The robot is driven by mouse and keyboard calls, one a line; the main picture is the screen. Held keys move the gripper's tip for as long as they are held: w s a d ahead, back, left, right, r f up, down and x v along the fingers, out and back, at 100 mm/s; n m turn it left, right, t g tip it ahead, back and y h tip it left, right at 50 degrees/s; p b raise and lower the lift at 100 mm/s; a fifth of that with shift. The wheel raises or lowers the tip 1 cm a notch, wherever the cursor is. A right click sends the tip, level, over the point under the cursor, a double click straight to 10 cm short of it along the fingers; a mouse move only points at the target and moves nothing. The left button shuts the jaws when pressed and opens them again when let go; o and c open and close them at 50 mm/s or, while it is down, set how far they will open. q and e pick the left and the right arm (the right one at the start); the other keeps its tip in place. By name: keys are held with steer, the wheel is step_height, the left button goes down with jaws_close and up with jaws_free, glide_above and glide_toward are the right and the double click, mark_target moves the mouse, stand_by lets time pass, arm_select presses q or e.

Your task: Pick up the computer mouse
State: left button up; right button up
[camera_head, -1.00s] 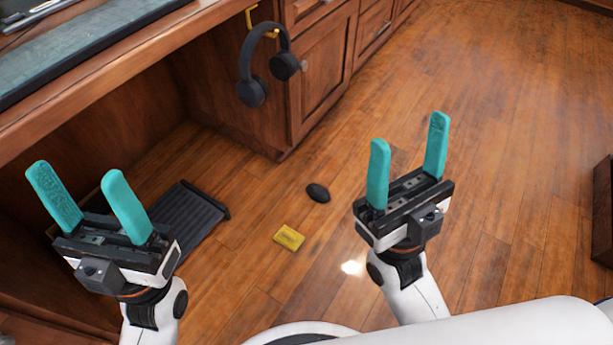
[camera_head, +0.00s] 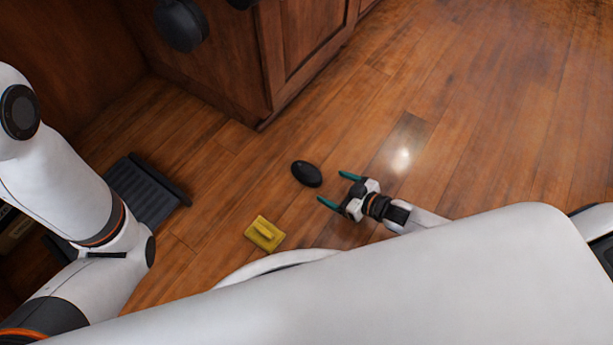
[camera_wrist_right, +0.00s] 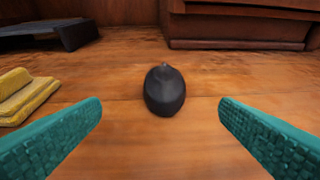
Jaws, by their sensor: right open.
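The black computer mouse (camera_head: 307,174) lies on the wood floor, near the middle of the head view. It also shows in the right wrist view (camera_wrist_right: 164,90), ahead of the fingers and centred between them. My right gripper (camera_head: 334,188) is low near the floor, just to the right of the mouse, open and empty. Its teal fingers point toward the mouse but do not appear to touch it. My left arm comes in from the left in the head view; its gripper is out of view.
A yellow block-like item (camera_head: 265,234) lies on the floor left of my right gripper. A dark ribbed footrest (camera_head: 146,190) stands further left. The wooden cabinet (camera_head: 225,70) rises behind the mouse, with headphones (camera_head: 181,25) hanging on it. The floor to the right is clear.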

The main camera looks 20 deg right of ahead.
mark_target(314, 176)
steer(key=b+x, duration=0.3)
steer(key=x, duration=0.2)
steer(key=shift+w+a, duration=0.1)
steer(key=shift+w, duration=0.05)
steer(key=b+x, duration=0.4)
steer(key=b, duration=0.1)
steer(key=shift+w+f, duration=0.15)
steer(key=shift+w, duration=0.45)
steer(key=c, duration=1.1)
